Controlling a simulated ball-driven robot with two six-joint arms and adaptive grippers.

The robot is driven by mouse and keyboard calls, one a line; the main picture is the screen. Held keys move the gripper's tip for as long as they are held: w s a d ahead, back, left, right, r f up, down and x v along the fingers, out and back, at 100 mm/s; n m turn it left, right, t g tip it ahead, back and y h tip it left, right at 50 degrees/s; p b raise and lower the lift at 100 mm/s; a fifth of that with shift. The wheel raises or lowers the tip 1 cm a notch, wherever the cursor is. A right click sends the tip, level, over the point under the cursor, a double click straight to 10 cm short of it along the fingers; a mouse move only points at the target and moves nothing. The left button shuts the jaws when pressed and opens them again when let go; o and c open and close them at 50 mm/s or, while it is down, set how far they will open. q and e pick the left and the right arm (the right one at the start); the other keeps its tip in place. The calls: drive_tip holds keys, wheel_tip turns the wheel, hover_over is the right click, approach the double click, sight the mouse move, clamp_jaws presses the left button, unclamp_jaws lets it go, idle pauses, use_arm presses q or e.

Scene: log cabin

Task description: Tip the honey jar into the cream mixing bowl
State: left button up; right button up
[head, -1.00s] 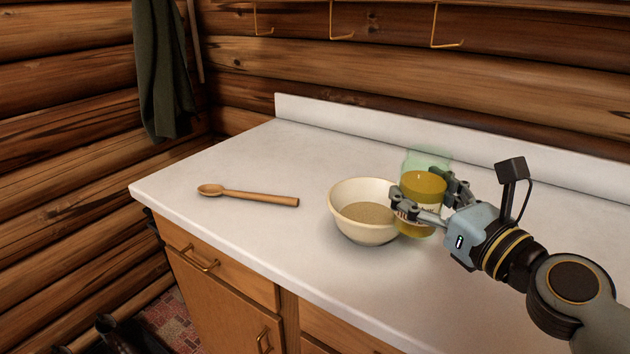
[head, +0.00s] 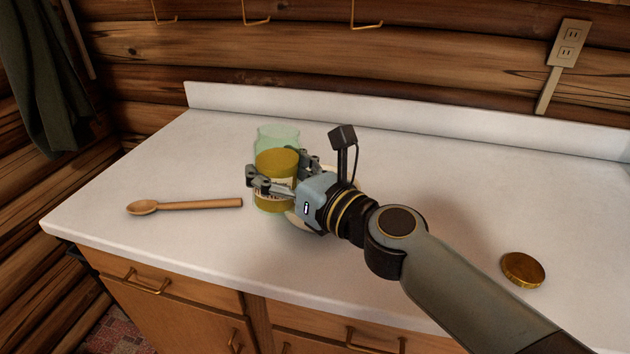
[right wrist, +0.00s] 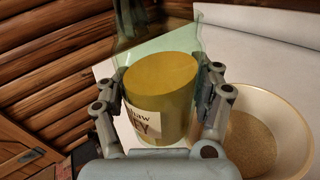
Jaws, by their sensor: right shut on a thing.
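My right gripper (head: 278,168) is shut on the honey jar (head: 276,162), a clear greenish glass with amber honey and a pale label. The jar looks upright and has no lid on. In the right wrist view the jar (right wrist: 160,90) sits between both fingers, its honey surface slanted in the picture. The cream mixing bowl (right wrist: 288,98) lies right of the jar there, with a tan content inside. In the head view my right gripper hides most of the bowl (head: 297,219). My left gripper is not in view.
A wooden spoon (head: 185,205) lies on the white counter (head: 190,245), left of the jar. A round golden lid (head: 523,269) lies at the right. A low backsplash (head: 420,117) runs along the log wall. The counter's left part is otherwise clear.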

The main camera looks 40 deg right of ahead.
drive_tip(key=m, duration=0.1)
drive_tip(key=d+m, duration=0.2)
drive_tip(key=m, duration=0.1)
drive_tip(key=shift+w+f, duration=0.25)
drive_tip(key=shift+f, duration=0.1)
drive_tip(key=shift+w+d+f+m+g, duration=0.1)
drive_tip(key=shift+d+f+m+g, duration=0.15)
drive_tip(key=shift+m, duration=0.35)
drive_tip(key=shift+d+f+m+p, duration=0.15)
drive_tip(key=shift+m+p, duration=0.2)
drive_tip(key=shift+m, duration=0.45)
drive_tip(key=m, duration=0.2)
drive_tip(key=shift+a+f+m+y+p, duration=0.2)
drive_tip(key=shift+m+y+p, duration=0.1)
drive_tip(key=shift+p, duration=0.05)
drive_tip(key=shift+r+m, duration=0.1)
drive_tip(key=shift+m, duration=0.3)
drive_tip(key=shift+a, duration=0.1)
use_arm(q)
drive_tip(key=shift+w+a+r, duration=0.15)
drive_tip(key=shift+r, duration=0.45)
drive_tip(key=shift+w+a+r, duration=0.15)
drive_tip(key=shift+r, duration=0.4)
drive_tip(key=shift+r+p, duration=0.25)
drive_tip(key=shift+p, duration=0.1)
